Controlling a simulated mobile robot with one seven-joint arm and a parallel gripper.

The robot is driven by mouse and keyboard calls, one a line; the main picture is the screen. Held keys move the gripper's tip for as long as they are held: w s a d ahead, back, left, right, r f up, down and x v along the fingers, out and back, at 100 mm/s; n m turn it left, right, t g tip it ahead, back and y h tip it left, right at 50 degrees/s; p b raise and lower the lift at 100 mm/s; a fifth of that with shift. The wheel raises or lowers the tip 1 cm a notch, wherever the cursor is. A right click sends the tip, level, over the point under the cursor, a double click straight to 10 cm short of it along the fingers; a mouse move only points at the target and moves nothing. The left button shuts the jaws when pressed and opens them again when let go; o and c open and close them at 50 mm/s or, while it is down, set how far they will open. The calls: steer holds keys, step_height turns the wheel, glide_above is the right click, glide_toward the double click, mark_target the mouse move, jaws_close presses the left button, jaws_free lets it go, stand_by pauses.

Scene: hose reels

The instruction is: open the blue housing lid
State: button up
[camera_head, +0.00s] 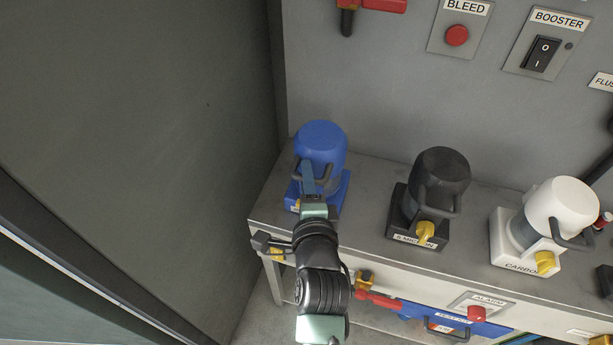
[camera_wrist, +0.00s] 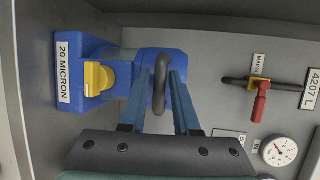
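The blue housing (camera_head: 320,140) stands at the left end of the grey bench, with a rounded blue lid and a dark loop handle. In the wrist view the blue housing (camera_wrist: 125,80) lies sideways, with its dark handle (camera_wrist: 161,85), a yellow latch or knob (camera_wrist: 98,79) and a "20 MICRON" label (camera_wrist: 64,72). The lid looks seated on the body. My gripper (camera_wrist: 163,76) is open, its two blue fingers on either side of the handle with gaps showing. In the head view my gripper (camera_head: 307,178) is in front of the blue housing and hides part of it.
A black housing (camera_head: 440,180) and a white housing (camera_head: 560,205) stand to the right on the bench (camera_head: 375,235). A grey wall closes in on the left. A red-handled valve (camera_wrist: 260,100) and a gauge (camera_wrist: 279,151) show in the wrist view.

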steer(key=shift+c, duration=0.2)
jaws_close()
stand_by(1.3)
